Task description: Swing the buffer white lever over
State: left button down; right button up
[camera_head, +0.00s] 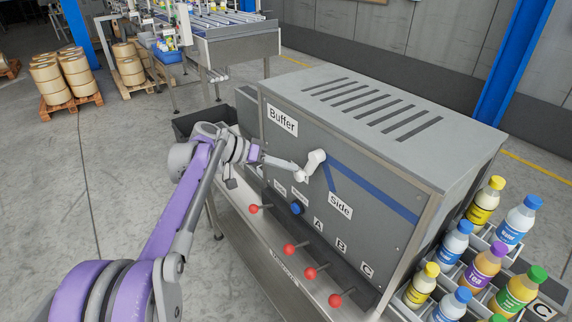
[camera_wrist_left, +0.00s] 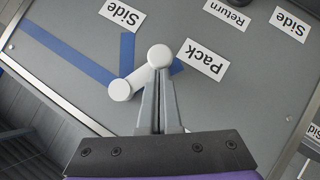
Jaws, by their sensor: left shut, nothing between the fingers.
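The white lever (camera_head: 314,160) is on the grey front panel of the buffer cabinet (camera_head: 283,121). It is a short bar with two round ends, slanting down-left in the head view. Blue stripes spread out from near its upper end. In the left wrist view the lever (camera_wrist_left: 139,74) has one round end beside the "Pack" label (camera_wrist_left: 203,59). My left gripper (camera_head: 296,169) is shut and empty, with its tips at that end. In the wrist view the closed fingers (camera_wrist_left: 159,80) overlap the end; whether they touch it I cannot tell. My right gripper is not in view.
Red knobs (camera_head: 289,249) and a blue knob (camera_head: 296,208) stick out below the panel. Bottles (camera_head: 485,266) stand in racks at the right. A conveyor (camera_head: 231,32) is behind. The floor at left is clear near my arm.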

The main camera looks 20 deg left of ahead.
aim_at(300, 179)
pick_arm(q)
jog(key=shift+s+d+f+n+g+h+b, duration=0.2)
jog(key=shift+f+n+h, duration=0.1)
jog(key=shift+f+h, duration=0.15)
jog(key=shift+s+d+f+n+g+h+b, duration=0.1)
jog(key=shift+f+n+g+h+b, duration=0.15)
jog(key=shift+h, duration=0.2)
jog(key=shift+s+d+f+n+h+b, duration=0.4)
jog(key=shift+d+f+n+h+b, duration=0.15)
jog(key=shift+n+h, duration=0.35)
jog(key=d+n+h, duration=0.1)
jog(key=s+d+n+h+b, duration=0.1)
jog(key=shift+s+f+n+g+b, duration=0.15)
jog(key=shift+s+n+g+b, duration=0.1)
jog(key=shift+n+b, duration=0.1)
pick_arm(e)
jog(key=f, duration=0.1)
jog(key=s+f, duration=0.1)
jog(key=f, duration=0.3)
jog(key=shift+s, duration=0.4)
pick_arm(q)
jog(key=shift+s, duration=0.1)
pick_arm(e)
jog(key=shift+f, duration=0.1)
